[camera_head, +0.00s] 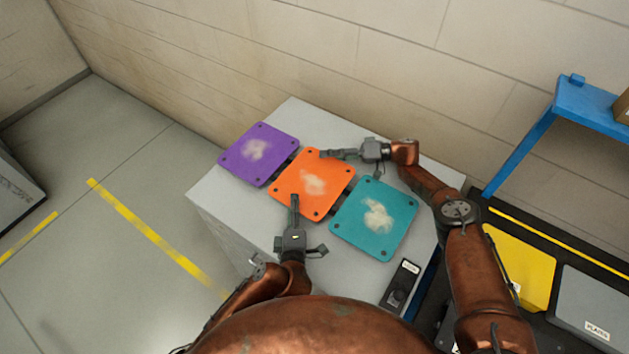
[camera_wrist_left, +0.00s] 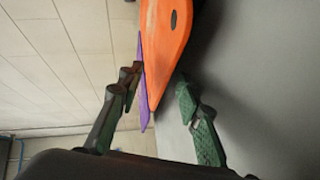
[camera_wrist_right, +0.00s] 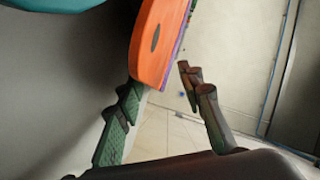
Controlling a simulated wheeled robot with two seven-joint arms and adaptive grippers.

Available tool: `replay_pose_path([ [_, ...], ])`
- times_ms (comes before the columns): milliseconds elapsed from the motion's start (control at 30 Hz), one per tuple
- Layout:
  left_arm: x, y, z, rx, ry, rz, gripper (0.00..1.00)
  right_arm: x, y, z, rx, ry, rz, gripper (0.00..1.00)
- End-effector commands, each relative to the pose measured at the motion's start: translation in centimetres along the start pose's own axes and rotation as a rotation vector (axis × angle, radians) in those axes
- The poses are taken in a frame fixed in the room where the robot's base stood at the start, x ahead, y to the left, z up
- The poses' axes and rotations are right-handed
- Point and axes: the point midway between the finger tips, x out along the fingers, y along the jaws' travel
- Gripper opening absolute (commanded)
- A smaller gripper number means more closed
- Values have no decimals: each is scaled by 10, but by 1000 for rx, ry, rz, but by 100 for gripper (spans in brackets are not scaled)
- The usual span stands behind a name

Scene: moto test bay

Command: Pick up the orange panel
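The orange panel (camera_head: 318,184) lies flat in the middle of a row of three on the grey cabinet top. It is square with rounded corners, corner holes and a pale smudge. I cannot see finger contact.
A purple panel (camera_head: 258,154) lies on the left and a teal panel (camera_head: 352,228) on the right, both close to the orange one. A small dark device (camera_head: 402,282) sits at the cabinet's (camera_head: 225,212) near right corner. A wall is behind; a blue shelf (camera_head: 590,100) stands right.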

Motion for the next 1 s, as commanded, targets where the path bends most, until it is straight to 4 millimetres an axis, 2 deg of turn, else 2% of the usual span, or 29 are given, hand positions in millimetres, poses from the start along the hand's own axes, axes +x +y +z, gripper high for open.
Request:
replay_pose_path([
  [133, 9, 0, 0, -1, 0, -1, 32, 8, 0, 0, -1, 1, 2, 35],
  [433, 10, 0, 0, -1, -1, 0, 32, 9, 1, 0, 0, 2, 2, 35],
  [900, 10, 0, 1, 0, -1, 0, 0, 8, 1, 0, 0, 2, 2, 2],
  [1000, 10, 0, 1, 0, -1, 0, 0, 8, 1, 0, 0, 2, 2, 0],
])
